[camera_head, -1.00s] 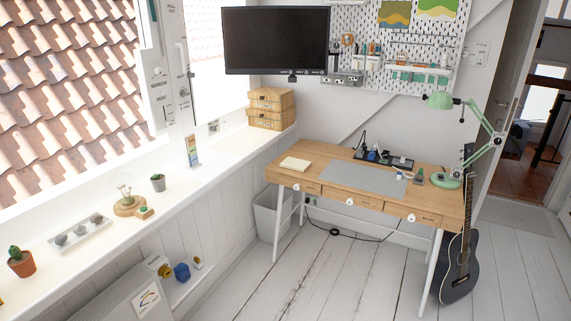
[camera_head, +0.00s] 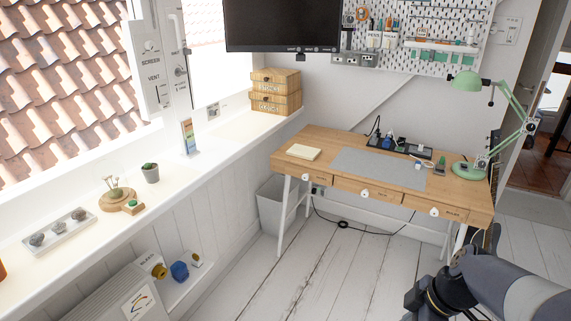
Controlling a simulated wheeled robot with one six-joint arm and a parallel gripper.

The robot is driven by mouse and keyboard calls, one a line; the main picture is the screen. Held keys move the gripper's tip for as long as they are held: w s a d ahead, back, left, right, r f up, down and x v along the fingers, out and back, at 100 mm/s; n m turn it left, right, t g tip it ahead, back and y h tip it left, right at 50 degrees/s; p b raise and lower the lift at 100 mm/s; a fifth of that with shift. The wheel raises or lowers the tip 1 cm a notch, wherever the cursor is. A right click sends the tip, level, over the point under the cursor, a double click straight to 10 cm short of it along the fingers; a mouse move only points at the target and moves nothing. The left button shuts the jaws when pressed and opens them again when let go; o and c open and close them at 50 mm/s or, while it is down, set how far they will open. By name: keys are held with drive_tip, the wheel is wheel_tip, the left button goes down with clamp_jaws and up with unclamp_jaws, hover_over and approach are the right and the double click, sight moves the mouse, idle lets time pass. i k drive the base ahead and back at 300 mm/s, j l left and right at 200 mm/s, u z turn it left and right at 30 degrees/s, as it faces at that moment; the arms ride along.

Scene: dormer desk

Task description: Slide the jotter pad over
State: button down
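The jotter pad, a small cream-yellow pad (camera_head: 303,152), lies flat near the left end of the wooden desk (camera_head: 300,139), left of a grey desk mat (camera_head: 378,168). Nothing touches the pad. Part of my arm shows at the lower right, in front of the desk and well away from the pad. The gripper's fingers are not visible in this view.
A green lamp (camera_head: 466,82) and several small items stand at the desk's right and back. A white bin (camera_head: 272,203) is under its left end. The windowsill (camera_head: 225,150) on the left holds pots and wooden boxes (camera_head: 275,91). The floor in front is open.

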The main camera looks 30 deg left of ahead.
sight(307, 152)
drive_tip(key=i+j, duration=0.65)
drive_tip(key=j, duration=0.2)
drive_tip(key=i+j, duration=0.65)
drive_tip(key=j, duration=0.15)
drive_tip(key=i+j, duration=0.65)
drive_tip(key=j, duration=0.2)
drive_tip(key=i+j, duration=0.65)
drive_tip(key=j, duration=0.15)
drive_tip(key=j+u, duration=0.05)
